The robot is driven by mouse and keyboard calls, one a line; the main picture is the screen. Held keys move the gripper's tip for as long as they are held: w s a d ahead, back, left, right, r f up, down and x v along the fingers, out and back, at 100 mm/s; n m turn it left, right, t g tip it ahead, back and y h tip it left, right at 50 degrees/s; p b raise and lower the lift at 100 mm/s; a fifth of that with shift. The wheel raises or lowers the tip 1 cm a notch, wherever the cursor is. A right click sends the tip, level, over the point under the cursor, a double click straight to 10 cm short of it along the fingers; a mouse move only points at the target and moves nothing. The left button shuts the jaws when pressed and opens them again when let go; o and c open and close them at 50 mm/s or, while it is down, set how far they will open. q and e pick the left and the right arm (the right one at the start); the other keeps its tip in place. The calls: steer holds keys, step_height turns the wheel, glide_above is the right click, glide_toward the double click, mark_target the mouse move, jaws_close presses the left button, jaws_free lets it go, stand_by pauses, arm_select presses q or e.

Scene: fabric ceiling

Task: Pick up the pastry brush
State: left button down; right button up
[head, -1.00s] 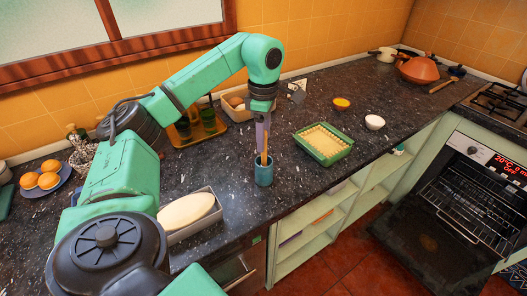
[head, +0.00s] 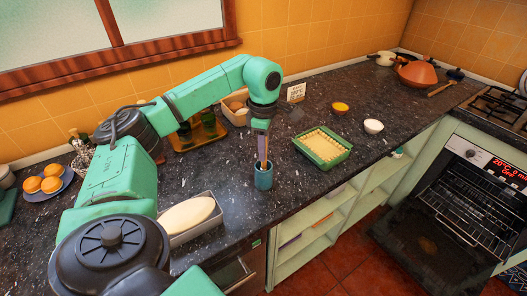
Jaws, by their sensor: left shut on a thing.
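The pastry brush (head: 264,158) stands in a blue cup (head: 264,179) on the dark counter. Only a thin wooden part of it shows above the cup's rim; the rest is hidden by the cup and my gripper. My left gripper (head: 263,147) points down just above the cup, shut on the brush's upper part. The brush is still inside the cup and looks about upright. My right gripper is not in view.
A green baking dish (head: 345,155) is right of the cup. A loaf tin (head: 213,228) with dough is at front left. Behind are a brown tray (head: 183,147) with bottles and an egg box (head: 232,116). Small bowls (head: 373,126) stand to the right. An open oven (head: 480,190) is at far right.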

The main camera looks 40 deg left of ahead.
arm_select(q)
step_height(320, 180, up, 8)
steer(key=shift+f, duration=0.15)
step_height(320, 180, up, 12)
steer(key=p, duration=0.7)
steer(key=shift+f, duration=0.15)
stand_by(1.4)
